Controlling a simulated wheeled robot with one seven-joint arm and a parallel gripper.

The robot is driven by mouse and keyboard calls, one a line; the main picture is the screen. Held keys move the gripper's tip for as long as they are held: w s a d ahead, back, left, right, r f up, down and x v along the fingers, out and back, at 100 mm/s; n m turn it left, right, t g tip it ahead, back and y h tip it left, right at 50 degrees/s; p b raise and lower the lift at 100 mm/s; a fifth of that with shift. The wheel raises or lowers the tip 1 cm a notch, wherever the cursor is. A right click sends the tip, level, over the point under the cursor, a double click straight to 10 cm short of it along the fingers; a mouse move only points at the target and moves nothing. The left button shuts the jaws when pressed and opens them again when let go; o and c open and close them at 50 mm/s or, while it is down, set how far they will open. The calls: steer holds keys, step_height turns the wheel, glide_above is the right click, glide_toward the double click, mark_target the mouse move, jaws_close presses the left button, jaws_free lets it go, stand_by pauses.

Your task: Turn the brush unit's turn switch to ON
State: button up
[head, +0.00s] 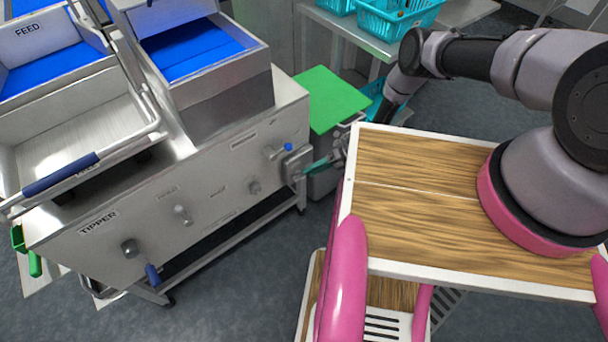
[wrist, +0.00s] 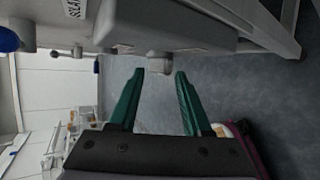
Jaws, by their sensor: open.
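A grey switch box (head: 297,163) sticks out at the right end of the machine's front panel (head: 215,180); I cannot read a brush label on it. My gripper (head: 309,167) is beside this box, its teal fingers pointing at it. In the wrist view my gripper (wrist: 160,73) is open and empty. A round grey knob (wrist: 159,61) on the underside of a grey housing (wrist: 170,25) in that view lies just ahead of the gap between the fingertips. Contact cannot be told. The knob's setting is not readable.
A blue-tipped lever (head: 152,274) hangs there. A green-topped bin (head: 328,98) stands behind my gripper. Teal baskets (head: 398,15) stand on a table.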

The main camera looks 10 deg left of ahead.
steer(key=v, duration=0.6)
steer(key=shift+d+r, duration=0.1)
stand_by(0.3)
